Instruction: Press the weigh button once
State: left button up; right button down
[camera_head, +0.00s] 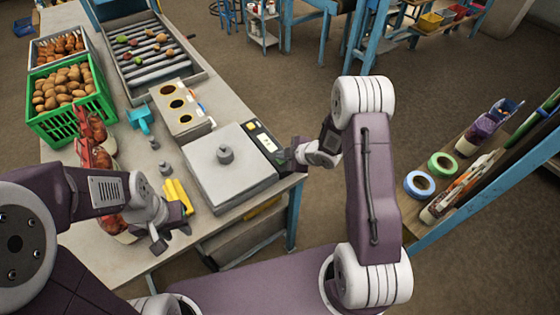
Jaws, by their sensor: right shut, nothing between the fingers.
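The bench scale has a pale square plate (215,178) and a dark control panel (256,134) along its right side. The panel carries a small display and a lit yellow-green patch; which mark is the weigh button is too small to tell. My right gripper (283,158) is shut and empty, at the near right end of the panel. Whether it touches the panel cannot be told. My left gripper (172,227) appears open and empty, over the table's near edge, left of the scale and apart from it.
A grey knobbed weight (225,155) stands on the plate. Yellow blocks (178,195) and small grey weights (165,168) lie left of it. A holed box (180,104), a green crate (74,122) of potatoes and a roller tray stand behind. A shelf with tape rolls (420,184) is at right.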

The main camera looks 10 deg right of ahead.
aim_at(282, 162)
jog(key=shift+f+b, duration=0.45)
dwell(0.6)
jog(key=shift+r+p, duration=0.75)
jog(key=shift+r, duration=0.15)
notch_tip(282, 162, up, 5)
jog(key=p, duration=0.4)
jog(key=shift+r+p, duration=0.1)
jog(key=shift+p, duration=0.2)
dwell(0.4)
